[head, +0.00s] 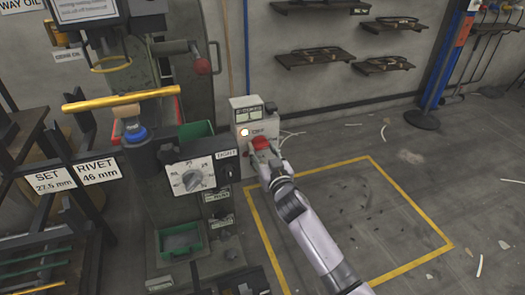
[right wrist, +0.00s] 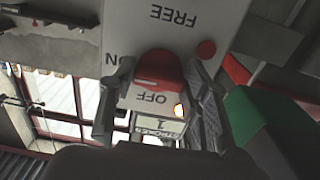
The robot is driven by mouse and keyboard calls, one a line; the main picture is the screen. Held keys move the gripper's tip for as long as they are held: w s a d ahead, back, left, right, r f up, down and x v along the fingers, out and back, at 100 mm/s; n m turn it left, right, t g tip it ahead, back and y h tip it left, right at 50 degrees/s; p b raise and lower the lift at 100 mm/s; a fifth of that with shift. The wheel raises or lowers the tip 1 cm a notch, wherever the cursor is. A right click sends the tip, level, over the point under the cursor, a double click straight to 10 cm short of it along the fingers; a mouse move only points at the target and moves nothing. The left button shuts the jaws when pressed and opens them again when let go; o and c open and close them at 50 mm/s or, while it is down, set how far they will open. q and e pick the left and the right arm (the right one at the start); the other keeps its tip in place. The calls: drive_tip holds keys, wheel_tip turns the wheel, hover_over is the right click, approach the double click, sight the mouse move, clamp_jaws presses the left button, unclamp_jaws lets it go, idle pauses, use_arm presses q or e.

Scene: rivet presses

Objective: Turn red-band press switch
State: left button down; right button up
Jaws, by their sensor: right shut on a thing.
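The press (head: 185,120) stands at the left of centre in the head view. A grey switch box (head: 241,111) with a lit white lamp (head: 245,132) is mounted on its right side. The red switch (head: 261,143) sits on this box. My right gripper (head: 264,158) reaches in from the lower right and is shut on the switch. In the right wrist view, the red switch (right wrist: 157,68) lies between the two fingers of the gripper (right wrist: 157,88), beside the labels ON, OFF and FREE. The fingers partly hide it. My left gripper is not in view.
A dial panel (head: 198,174) and green bins (head: 180,240) are on the press, left of my right arm. A dark rack (head: 40,175) with SET and RIVET signs stands at the far left. A yellow floor outline (head: 420,262) surrounds mostly clear floor at the right.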

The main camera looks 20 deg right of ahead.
drive_tip(key=n+p, duration=0.1)
drive_tip(key=n, duration=0.4)
drive_tip(key=shift+d+p, duration=0.1)
drive_tip(key=shift+p, duration=0.2)
drive_tip(key=n, duration=0.2)
drive_tip(key=shift+n+p, duration=0.3)
drive_tip(key=shift+n, duration=0.1)
drive_tip(key=n, duration=0.4)
drive_tip(key=shift+r+p, duration=0.1)
drive_tip(key=shift+p, duration=0.2)
drive_tip(key=n, duration=0.4)
drive_tip(key=shift+d, duration=0.1)
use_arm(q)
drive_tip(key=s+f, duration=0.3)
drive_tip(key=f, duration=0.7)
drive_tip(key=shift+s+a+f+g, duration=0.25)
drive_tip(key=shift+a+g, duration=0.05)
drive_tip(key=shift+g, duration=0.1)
use_arm(e)
drive_tip(key=shift+n, duration=1)
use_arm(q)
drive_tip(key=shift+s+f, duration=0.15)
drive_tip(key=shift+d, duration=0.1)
